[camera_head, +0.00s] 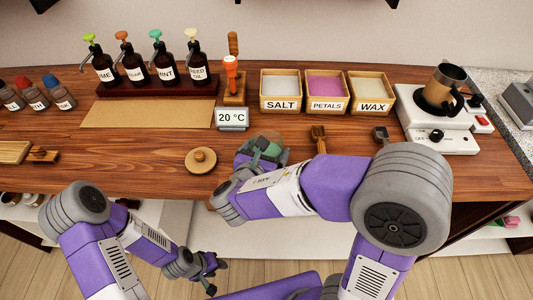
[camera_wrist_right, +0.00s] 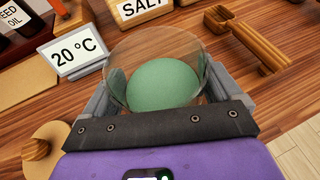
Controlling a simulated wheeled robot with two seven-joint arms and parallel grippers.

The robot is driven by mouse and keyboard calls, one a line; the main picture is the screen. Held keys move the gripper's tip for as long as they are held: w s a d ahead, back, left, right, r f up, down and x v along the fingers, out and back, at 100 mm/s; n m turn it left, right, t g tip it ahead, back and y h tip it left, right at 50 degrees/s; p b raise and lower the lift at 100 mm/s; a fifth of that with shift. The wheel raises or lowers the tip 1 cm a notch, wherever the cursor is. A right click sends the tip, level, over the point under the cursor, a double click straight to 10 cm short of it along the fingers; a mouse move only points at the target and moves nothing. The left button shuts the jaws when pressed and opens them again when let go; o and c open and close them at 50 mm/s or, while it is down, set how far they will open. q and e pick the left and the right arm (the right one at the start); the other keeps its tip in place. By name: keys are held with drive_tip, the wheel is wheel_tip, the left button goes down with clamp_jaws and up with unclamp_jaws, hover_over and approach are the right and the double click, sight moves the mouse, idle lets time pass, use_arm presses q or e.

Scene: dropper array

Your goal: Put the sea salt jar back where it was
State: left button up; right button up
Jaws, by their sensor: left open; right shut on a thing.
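A clear glass jar (camera_wrist_right: 162,82) with green contents sits between the fingers of my right gripper (camera_head: 262,156), which is shut on it. In the head view the jar (camera_head: 270,141) is partly hidden behind the gripper, over the front middle of the table. No label shows on it, so I cannot confirm that it is the sea salt jar. I cannot tell whether its base touches the table. A round wooden lid with a knob (camera_head: 201,160) lies on the table to its left. My left gripper (camera_head: 212,272) is open and empty, low in front of the table.
A 20 °C display (camera_head: 232,118) stands just behind the jar.

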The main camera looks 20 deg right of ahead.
idle(0.3)
drive_tip(key=o, duration=1.1)
drive_tip(key=shift+f, duration=0.15)
drive_tip(key=shift+s+a+r, duration=0.2)
drive_tip(key=shift+r, duration=0.2)
drive_tip(key=p+v, duration=0.4)
drive_tip(key=v, duration=0.7)
drive_tip(key=shift+s+a+f, duration=0.1)
drive_tip(key=shift+s, duration=0.1)
